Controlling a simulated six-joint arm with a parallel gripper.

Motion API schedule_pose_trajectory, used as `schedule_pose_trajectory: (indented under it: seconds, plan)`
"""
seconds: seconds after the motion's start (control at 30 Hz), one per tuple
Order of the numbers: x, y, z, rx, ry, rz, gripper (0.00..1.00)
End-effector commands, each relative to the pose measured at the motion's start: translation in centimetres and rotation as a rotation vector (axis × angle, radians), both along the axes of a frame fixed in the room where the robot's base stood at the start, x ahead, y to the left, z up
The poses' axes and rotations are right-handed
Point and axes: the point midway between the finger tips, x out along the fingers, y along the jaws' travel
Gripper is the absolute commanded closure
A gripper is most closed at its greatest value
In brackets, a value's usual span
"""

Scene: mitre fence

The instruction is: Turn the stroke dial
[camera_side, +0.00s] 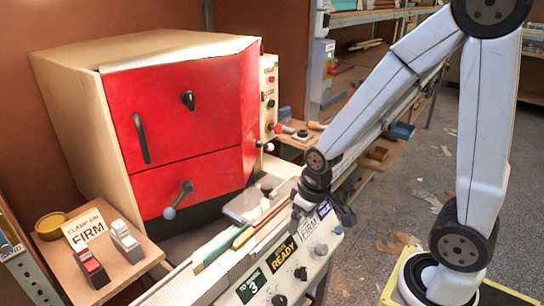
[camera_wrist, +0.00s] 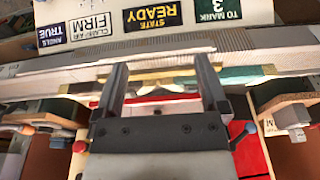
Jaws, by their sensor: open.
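A sloped cream control panel (camera_side: 312,262) runs along the front of the machine bench. It carries several knobs: two black ones (camera_side: 301,272) toward the left and two grey ones (camera_side: 321,249) toward the right. I cannot read which is the stroke dial. Signs above them read TO MARK 3 (camera_side: 254,287), STATE READY (camera_side: 284,254), FIRM and TRUE. My gripper (camera_side: 322,207) is over the right end of the panel, by the signs. In the wrist view my gripper (camera_wrist: 161,75) is open with nothing between its fingers, and the signs show upside down, the knobs out of frame.
A red-fronted cabinet (camera_side: 180,105) with a black handle and a grey-knobbed crank (camera_side: 178,199) stands behind the bench. Long strips lie along the fence rail.

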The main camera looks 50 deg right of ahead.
Motion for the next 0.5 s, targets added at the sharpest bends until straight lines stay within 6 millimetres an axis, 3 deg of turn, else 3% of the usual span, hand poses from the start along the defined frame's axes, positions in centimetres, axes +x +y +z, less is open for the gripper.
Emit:
schedule_pose_trajectory:
  seconds: [0.5]
  plan:
    - [2.0,-9.0,-8.2,0.066,0.132,-0.045,0.07]
